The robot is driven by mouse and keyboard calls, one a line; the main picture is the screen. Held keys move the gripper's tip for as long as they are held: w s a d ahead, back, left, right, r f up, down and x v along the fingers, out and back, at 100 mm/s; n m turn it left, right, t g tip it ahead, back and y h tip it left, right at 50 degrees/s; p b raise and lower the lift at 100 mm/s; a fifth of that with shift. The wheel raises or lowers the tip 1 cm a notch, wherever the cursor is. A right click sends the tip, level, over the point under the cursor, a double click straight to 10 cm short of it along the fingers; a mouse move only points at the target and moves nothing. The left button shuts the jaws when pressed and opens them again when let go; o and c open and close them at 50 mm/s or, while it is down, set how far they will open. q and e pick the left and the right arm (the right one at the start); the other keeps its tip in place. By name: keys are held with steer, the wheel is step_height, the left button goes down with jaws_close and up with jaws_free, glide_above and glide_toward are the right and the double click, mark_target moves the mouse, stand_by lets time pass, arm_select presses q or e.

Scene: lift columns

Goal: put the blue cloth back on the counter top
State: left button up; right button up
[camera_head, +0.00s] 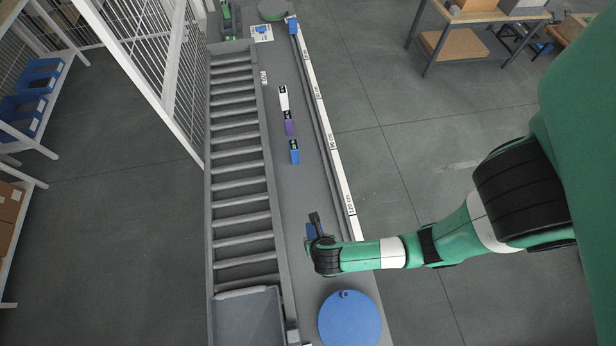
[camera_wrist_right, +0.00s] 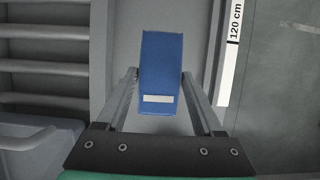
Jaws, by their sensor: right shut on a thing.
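My right gripper (camera_head: 312,228) is shut on the blue cloth, which looks like a folded blue block with a pale strip across its near end. The cloth (camera_wrist_right: 161,70) stands out between the two fingers in the right wrist view. In the head view only a little of the cloth (camera_head: 311,231) shows beside the dark fingers. The cloth is over the grey counter top (camera_head: 296,195); I cannot tell whether it touches it. My left gripper is not in view.
A blue block (camera_head: 294,152), a purple block (camera_head: 289,127) and a white block (camera_head: 283,98) stand in a row farther up the counter. A round blue disc (camera_head: 349,322) lies at the near end. A roller track (camera_head: 240,185) runs left, a white measuring strip (camera_head: 328,135) right.

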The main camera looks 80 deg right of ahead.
steer(key=d+f, duration=0.1)
steer(key=w+d+f, duration=0.1)
steer(key=d, duration=0.1)
steer(key=w+d, duration=0.1)
steer(key=shift+w+d+f+b, duration=0.2)
steer(key=shift+d+f+b, duration=0.05)
steer(key=shift+f+b, duration=0.15)
steer(key=d+f, duration=0.1)
steer(key=w+d+f+b, duration=0.1)
steer(key=f, duration=0.1)
steer(key=w+d+f, duration=0.1)
steer(key=shift+d+f, duration=0.1)
steer(key=shift+f, duration=0.2)
steer(key=shift+w+d+f+b, duration=0.15)
steer(key=shift+f+b, duration=0.75)
steer(key=shift+f, duration=0.9)
steer(key=shift+f, duration=0.1)
steer(key=o, duration=1.3)
